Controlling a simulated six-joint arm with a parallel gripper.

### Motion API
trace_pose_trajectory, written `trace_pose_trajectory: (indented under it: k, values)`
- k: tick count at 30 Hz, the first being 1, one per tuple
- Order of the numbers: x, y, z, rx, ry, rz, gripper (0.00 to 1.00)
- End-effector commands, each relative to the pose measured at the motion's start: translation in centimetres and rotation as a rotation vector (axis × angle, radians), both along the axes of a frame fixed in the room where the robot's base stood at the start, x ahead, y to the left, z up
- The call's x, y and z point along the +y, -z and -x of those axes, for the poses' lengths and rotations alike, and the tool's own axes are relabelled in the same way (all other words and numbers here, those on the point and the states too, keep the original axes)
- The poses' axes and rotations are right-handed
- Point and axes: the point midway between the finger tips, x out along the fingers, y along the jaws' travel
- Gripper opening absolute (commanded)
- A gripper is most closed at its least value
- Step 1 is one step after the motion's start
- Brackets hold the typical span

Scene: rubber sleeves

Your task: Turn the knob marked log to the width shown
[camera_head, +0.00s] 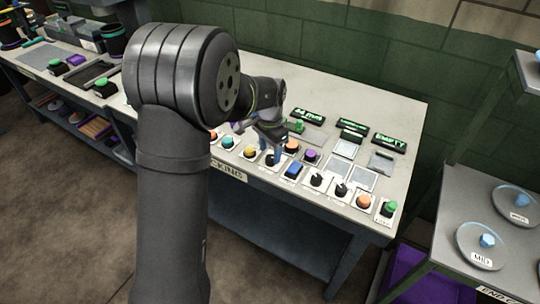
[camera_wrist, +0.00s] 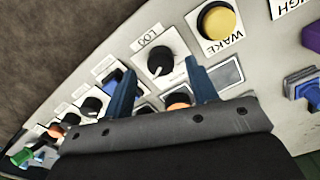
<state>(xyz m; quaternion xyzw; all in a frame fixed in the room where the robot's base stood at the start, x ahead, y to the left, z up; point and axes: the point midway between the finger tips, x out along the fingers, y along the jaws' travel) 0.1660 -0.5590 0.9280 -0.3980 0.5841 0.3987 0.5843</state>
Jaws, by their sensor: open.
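The log knob (camera_wrist: 163,58) is black with a white pointer line, on a white plate beside a tilted LOG label (camera_wrist: 147,41) in the wrist view. Its pointer slants toward the bottom of that view. My gripper (camera_wrist: 158,70) has its blue fingers apart, with the knob showing between and beyond their tips. I cannot tell if either finger touches it. In the head view my gripper (camera_head: 277,154) is over the front row of controls, partly covering the knob area. A dark display (camera_head: 308,116) with green text, seemingly a width in mm, stands at the back; its digits are hard to read.
A yellow WAKE button (camera_wrist: 216,20) is beside the knob. Along the row are a blue switch (camera_head: 293,170), more black knobs (camera_head: 317,179), an orange button (camera_head: 364,201) and a green one (camera_head: 389,208). An EMPTY display (camera_head: 389,142) stands behind.

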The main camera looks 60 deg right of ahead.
Motion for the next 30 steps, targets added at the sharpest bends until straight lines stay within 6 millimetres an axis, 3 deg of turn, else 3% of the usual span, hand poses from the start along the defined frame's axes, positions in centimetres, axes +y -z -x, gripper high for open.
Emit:
trace_pose_trajectory:
  k: [6,16,17,24,30]
  values:
    - [0.0,2.4,0.0,0.000,0.000,0.000,0.53]
    - [0.0,2.8,0.0,-0.001,0.000,0.001,0.53]
    - [0.0,2.7,0.0,-0.001,0.000,0.001,0.51]
    - [0.0,2.7,0.0,-0.001,0.000,0.001,0.08]
    - [0.0,2.7,0.0,-0.001,-0.012,0.001,0.08]
